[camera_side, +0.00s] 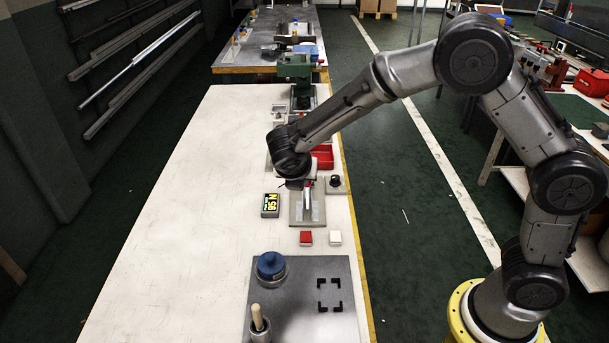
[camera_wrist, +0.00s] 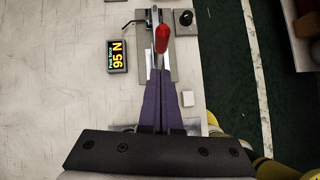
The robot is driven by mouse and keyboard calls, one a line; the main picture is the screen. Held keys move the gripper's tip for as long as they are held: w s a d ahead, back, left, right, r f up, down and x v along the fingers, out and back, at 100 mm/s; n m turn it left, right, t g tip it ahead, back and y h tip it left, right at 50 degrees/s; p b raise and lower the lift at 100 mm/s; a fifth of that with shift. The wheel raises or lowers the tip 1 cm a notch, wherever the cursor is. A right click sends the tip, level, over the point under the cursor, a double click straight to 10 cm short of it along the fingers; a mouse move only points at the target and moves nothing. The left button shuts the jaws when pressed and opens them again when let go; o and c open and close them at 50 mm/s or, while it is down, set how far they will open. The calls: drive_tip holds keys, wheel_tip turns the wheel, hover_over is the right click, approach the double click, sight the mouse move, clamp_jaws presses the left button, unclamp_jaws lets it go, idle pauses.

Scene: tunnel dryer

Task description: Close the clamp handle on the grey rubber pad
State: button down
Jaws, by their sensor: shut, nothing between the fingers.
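The clamp's red handle grip (camera_wrist: 162,38) shows in the wrist view just beyond my fingertips, on a metal lever (camera_wrist: 152,15). The clamp stands on a grey plate (camera_wrist: 183,62), which also shows in the side view (camera_side: 299,213). My gripper (camera_wrist: 161,72) is shut and empty, its purple fingers together. Its tips are close to the near end of the red grip; I cannot tell if they touch. In the side view my wrist covers most of the clamp. The grey rubber pad cannot be made out, nor the handle's exact tilt.
A display (camera_wrist: 117,56) reading "Peak force 95 N" lies left of the plate. A black knob (camera_wrist: 186,17) is beside the clamp. Red (camera_side: 306,238) and white (camera_side: 335,237) blocks and a red bin (camera_side: 322,155) are near. The table's left side (camera_side: 190,200) is clear.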

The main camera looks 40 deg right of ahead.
drive_tip(key=v, duration=0.8)
drive_tip(key=shift+r, duration=0.5)
drive_tip(key=shift+w+d, duration=0.1)
drive_tip(key=s+d+r+m, duration=0.4)
drive_tip(key=d+r, duration=0.4)
drive_tip(key=r, duration=0.1)
drive_tip(key=s+d+r+m+y, duration=0.2)
drive_tip(key=s+d+m, duration=0.2)
drive_tip(key=s+m, duration=0.5)
drive_tip(key=s+a+f+m+y, duration=0.2)
drive_tip(key=s+m, duration=0.4)
drive_tip(key=s, duration=0.1)
drive_tip(key=s+a+f+m+t+y, duration=0.1)
drive_tip(key=s+a+f+m+y, duration=0.1)
drive_tip(key=s+m, duration=0.4)
drive_tip(key=shift+s+f, duration=0.5)
drive_tip(key=shift+f, duration=0.3)
